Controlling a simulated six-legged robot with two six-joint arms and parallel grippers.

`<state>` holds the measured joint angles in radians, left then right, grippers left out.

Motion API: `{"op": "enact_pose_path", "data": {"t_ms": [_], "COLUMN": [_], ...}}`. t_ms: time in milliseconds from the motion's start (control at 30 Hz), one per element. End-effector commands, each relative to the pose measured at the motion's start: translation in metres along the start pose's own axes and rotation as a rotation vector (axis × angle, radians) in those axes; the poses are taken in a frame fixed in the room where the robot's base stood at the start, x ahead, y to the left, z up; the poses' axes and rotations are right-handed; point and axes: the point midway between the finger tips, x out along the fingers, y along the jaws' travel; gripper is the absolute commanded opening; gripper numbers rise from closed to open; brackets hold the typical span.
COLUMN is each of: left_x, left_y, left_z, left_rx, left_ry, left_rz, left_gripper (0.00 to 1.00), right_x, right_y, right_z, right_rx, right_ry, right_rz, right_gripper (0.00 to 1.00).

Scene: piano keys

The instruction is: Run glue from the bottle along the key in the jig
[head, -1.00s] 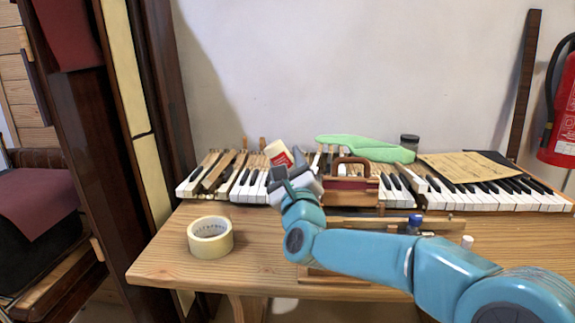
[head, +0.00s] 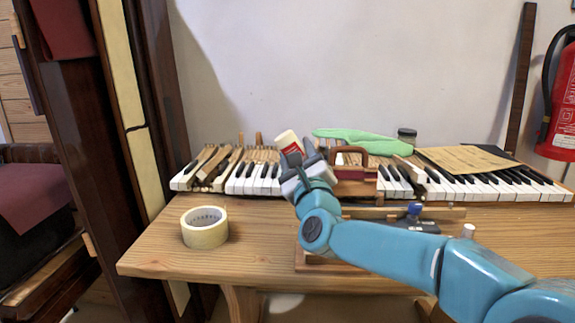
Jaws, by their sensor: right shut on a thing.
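My right gripper (head: 304,172) is shut on a white bottle with a red label (head: 289,142), seen just past the fingers. The bottle is tilted, its top leaning to the left, and its lower end is hidden by the gripper. They are in front of the piano keyboard (head: 251,186), above the table. A wooden jig (head: 436,213) lies on the table, partly behind my right arm; I cannot make out the key in it. The bottle is apart from the jig. My left gripper is out of view.
A tape roll (head: 205,229) sits on the wooden table (head: 165,245) at the left. A brown-handled block (head: 352,187) stands just right of my gripper. A blue-capped item (head: 414,209) is by the jig.

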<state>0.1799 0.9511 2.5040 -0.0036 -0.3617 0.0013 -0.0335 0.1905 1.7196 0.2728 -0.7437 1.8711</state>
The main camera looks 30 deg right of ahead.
Motion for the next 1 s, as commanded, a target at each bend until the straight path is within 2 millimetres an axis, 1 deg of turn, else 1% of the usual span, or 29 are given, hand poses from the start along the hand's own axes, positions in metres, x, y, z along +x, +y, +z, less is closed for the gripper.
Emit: {"op": "enact_pose_path", "data": {"t_ms": [33,167,267,500,733,933,1000], "left_x": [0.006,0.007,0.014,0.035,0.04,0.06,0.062], "left_y": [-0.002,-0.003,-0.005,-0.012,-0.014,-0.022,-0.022], "left_z": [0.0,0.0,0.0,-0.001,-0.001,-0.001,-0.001], "left_rx": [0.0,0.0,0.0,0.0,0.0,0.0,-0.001], "left_ry": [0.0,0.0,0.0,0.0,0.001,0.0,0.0], "left_rz": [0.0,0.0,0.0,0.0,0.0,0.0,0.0], "left_gripper": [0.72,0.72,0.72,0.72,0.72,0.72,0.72], "right_x": [-0.002,-0.002,-0.004,-0.009,-0.01,-0.016,-0.017], "right_y": [-0.002,-0.006,-0.009,-0.029,-0.037,-0.05,-0.056], "right_z": [-0.004,-0.005,-0.009,-0.02,-0.022,-0.034,-0.036], "right_rx": [0.001,0.001,0.001,0.0,0.001,0.0,-0.001], "right_ry": [0.001,0.002,0.001,0.0,0.0,-0.001,0.0], "right_rz": [-0.001,0.0,-0.002,-0.002,-0.001,-0.004,-0.003], "right_gripper": [0.19,0.19,0.19,0.19,0.19,0.19,0.19]}}
